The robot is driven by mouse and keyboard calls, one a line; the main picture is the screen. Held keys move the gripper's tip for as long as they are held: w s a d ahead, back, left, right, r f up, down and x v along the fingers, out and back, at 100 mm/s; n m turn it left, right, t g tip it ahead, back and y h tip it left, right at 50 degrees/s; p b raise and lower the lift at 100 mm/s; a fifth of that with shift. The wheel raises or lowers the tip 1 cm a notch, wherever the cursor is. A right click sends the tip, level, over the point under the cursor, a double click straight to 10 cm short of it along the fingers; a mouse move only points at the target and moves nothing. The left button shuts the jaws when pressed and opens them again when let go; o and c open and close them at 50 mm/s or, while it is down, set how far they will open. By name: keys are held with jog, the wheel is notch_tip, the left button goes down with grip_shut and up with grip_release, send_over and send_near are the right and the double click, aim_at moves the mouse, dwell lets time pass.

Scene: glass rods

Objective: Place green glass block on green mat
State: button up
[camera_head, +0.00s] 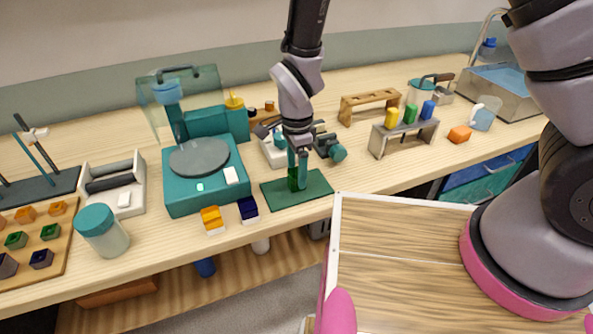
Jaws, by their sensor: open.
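The green mat (314,189) lies flat near the front edge of the table, in the middle of the head view. The green glass block (293,180) stands upright over the left part of the mat, and its base appears to be on the mat. My gripper (298,172) points down at the block, with its fingers beside the block's upper part. The gripper is open. The fingers partly hide the block, and I cannot tell whether they touch it.
A teal machine with a grey disc (199,157) stands left of the mat. Orange (212,219) and dark blue (248,209) blocks sit at the front edge. A grey rack (402,136) with coloured pieces stands to the right. Table right of the mat is clear.

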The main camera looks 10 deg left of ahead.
aim_at(296, 170)
notch_tip(296, 170, up, 11)
jog(key=w+d+r+n+t+y, duration=0.15)
jog(key=w+d+r, duration=0.25)
jog(key=d+r, duration=0.5)
jog(key=w+d+r+n+t+y, duration=0.15)
jog(key=w+d+r, duration=0.25)
jog(key=d+r, duration=0.5)
jog(key=s+d+r+n+t, duration=0.2)
jog(key=s+d+r, duration=0.1)
jog(key=d+r, duration=0.3)
jog(key=s+d+r+n+t+h, duration=0.1)
jog(key=s+d+r, duration=0.3)
jog(key=d, duration=0.6)
jog(key=shift+r+n+t, duration=0.6)
jog(key=shift+r+n, duration=0.1)
jog(key=shift+r, duration=0.15)
jog(key=shift+c, duration=0.4)
